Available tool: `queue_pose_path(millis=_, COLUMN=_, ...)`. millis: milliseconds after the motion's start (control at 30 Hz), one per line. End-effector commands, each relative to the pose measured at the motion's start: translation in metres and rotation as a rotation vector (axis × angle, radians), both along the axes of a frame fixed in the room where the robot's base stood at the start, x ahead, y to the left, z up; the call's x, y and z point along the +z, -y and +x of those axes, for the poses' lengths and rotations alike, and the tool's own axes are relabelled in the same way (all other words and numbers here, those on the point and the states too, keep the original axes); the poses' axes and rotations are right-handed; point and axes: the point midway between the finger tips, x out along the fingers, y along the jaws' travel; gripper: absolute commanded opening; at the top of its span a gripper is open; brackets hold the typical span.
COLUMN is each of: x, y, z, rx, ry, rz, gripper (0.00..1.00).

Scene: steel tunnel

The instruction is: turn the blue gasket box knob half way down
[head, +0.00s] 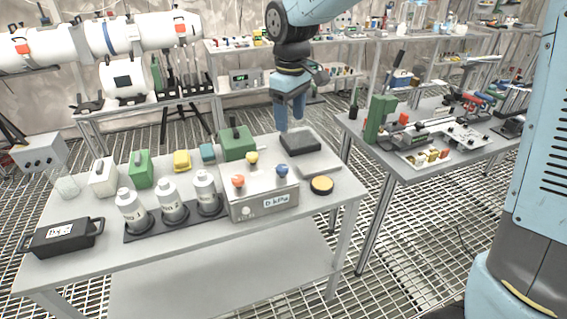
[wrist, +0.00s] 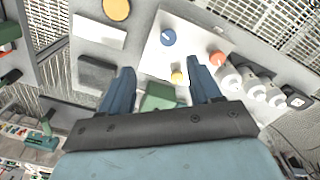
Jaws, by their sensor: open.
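The gasket box (head: 250,207) is a light grey box with a label on its front, standing near the front right of the near table. Its top carries an orange knob (head: 238,181), a yellow knob (head: 252,157) and a blue knob (head: 282,170). In the wrist view the blue knob (wrist: 168,37) lies beyond my fingertips, with the yellow knob (wrist: 177,76) between the fingers in the picture. My gripper (head: 291,120) is open and empty, pointing down above the back right of the table, behind and above the box. It touches no knob. It also shows in the wrist view (wrist: 160,66).
White bottles (head: 172,198) stand in a dark rack left of the box. A green box (head: 237,143) is behind it. A dark block (head: 300,142) and a yellow-topped disc (head: 321,185) lie to its right. A black case (head: 62,237) is at front left.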

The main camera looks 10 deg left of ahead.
Motion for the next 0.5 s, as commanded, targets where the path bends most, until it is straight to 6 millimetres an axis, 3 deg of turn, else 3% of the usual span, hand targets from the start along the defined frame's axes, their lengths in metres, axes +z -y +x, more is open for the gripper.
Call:
queue_pose_path(millis=167, x=-0.012, y=-0.020, z=0.000, rx=0.050, ry=-0.022, rz=-0.006, gripper=0.63)
queue_pose_path(millis=367, x=-0.028, y=-0.023, z=-0.001, rx=0.056, ry=-0.026, rz=-0.007, gripper=0.63)
queue_pose_path(millis=500, x=-0.050, y=-0.023, z=-0.001, rx=0.056, ry=-0.027, rz=-0.008, gripper=0.63)
